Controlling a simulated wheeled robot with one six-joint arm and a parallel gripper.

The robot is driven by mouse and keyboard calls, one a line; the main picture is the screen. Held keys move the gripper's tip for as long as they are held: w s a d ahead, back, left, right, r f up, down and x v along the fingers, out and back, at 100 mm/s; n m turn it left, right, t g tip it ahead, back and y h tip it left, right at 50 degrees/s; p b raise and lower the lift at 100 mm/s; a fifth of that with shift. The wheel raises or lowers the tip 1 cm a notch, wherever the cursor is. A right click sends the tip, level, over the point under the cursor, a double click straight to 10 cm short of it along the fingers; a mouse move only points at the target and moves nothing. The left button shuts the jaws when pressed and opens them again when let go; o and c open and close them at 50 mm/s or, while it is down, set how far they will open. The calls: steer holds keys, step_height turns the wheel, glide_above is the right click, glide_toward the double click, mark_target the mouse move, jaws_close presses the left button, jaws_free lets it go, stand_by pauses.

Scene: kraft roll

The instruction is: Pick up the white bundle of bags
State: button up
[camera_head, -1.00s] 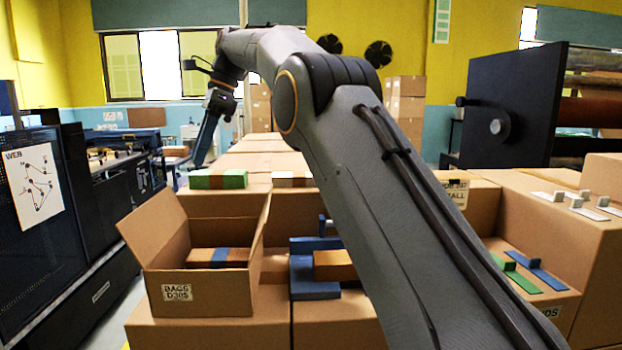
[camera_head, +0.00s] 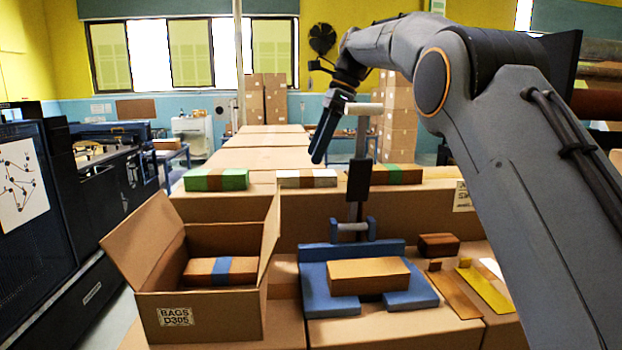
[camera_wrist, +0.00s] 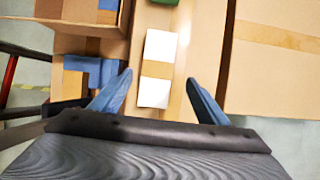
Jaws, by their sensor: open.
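The white bundle of bags (camera_head: 307,178) has a brown band around its middle. It lies on the cardboard ledge at the back, between a green bundle and another banded bundle. In the wrist view the white bundle (camera_wrist: 157,68) lies between and beyond my two blue fingertips, nearer the left one. My gripper (camera_head: 322,150) is open and empty, above and just right of the white bundle in the head view. In the wrist view my gripper (camera_wrist: 158,85) shows its fingers spread wide, apart from the bundle.
A green bundle (camera_head: 216,180) lies left and a brown-green bundle (camera_head: 398,174) right on the ledge. An open box (camera_head: 208,314) with a blue-banded bundle stands in front. A blue tray (camera_head: 323,302) with an upright post (camera_head: 360,190) stands right of it.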

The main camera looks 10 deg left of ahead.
mark_target(306, 173)
steer(key=shift+s+p+x, duration=0.15)
steer(key=shift+p+x, duration=0.55)
steer(key=shift+x, duration=0.65)
steer(key=shift+s+p+x, duration=0.1)
steer(key=shift+p+x, duration=0.55)
steer(key=shift+x, duration=0.7)
steer(key=shift+c, duration=0.5)
steer(key=c, duration=1.1)
